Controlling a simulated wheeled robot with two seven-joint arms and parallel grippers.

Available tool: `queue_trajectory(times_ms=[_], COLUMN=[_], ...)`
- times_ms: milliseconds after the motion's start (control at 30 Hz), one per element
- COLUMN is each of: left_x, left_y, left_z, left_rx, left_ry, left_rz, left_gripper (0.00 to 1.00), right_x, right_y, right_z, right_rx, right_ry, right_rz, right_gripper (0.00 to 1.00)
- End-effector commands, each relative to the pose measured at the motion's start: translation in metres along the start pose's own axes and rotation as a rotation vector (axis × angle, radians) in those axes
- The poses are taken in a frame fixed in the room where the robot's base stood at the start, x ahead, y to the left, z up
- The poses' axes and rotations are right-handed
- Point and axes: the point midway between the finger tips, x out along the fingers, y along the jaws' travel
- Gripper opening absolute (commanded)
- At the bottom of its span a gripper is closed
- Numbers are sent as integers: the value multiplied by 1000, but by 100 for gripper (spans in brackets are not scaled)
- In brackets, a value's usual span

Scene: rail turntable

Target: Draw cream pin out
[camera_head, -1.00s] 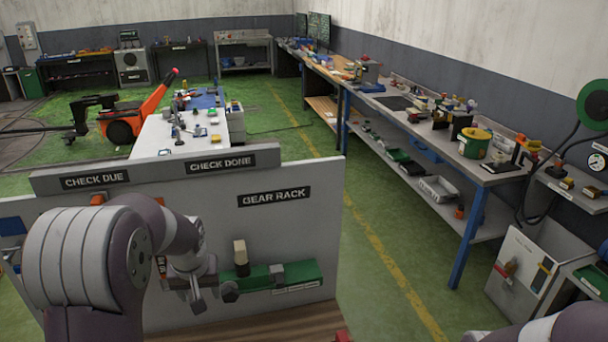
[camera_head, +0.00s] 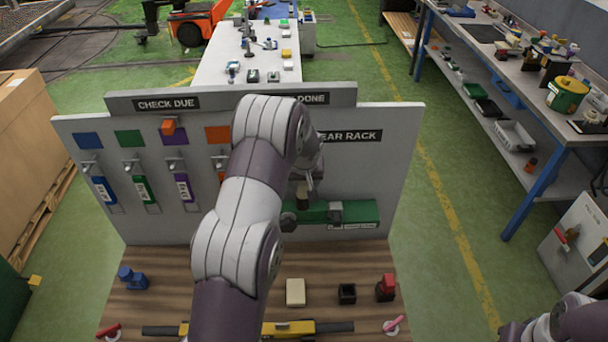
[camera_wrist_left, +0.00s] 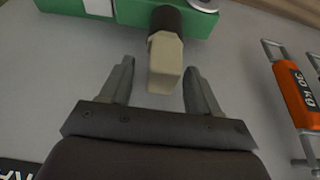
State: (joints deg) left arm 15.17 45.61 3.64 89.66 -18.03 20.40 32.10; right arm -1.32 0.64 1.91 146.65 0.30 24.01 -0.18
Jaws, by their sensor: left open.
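The cream pin (camera_wrist_left: 165,60) is a pale block-shaped grip in a dark collar on the green fixture (camera_wrist_left: 60,8), seen in the left wrist view. In the head view the pin (camera_head: 303,187) shows only in part, at the left of the green fixture (camera_head: 358,210) under the gear rack label. My left gripper (camera_wrist_left: 157,72) is open, its two fingers on either side of the pin's free end, with visible gaps. In the head view my arm hides most of this gripper. At the bottom right, part of my right arm shows, but not its gripper.
The upright grey panel (camera_head: 390,155) carries hooks with coloured tags at left. An orange tag (camera_wrist_left: 295,95) hangs beside the gripper. The wooden bench (camera_head: 225,280) below holds a blue part (camera_head: 132,279), a cream block (camera_head: 295,292), a black box (camera_head: 347,293) and a red-topped part (camera_head: 385,288).

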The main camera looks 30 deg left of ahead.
Motion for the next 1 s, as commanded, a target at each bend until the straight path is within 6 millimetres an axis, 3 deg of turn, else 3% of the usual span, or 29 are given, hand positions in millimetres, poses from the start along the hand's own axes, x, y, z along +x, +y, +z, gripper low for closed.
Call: queue_trajectory(times_ms=[333,500,533,567,600,700,1000], left_x=[7,7,7,7,7,7,2], left_y=[0,0,0,0,0,0,0], left_z=[0,0,0,0,0,0,-2], left_rx=[-1,-1,-1,-1,-1,-1,0], left_ry=[1,1,1,1,1,1,3], left_rz=[1,1,1,1,1,1,1], left_gripper=[62,6,0,0,30,0,0], right_x=[-2,-2,-2,-2,-2,-2,-4], right_y=[0,0,0,0,0,0,0], right_z=[0,0,0,0,0,0,0], right_rx=[0,0,0,0,0,0,0], right_ry=[0,0,0,0,0,0,0], right_rz=[0,0,0,0,0,0,0], right_gripper=[43,43,43,43,43,43,43])
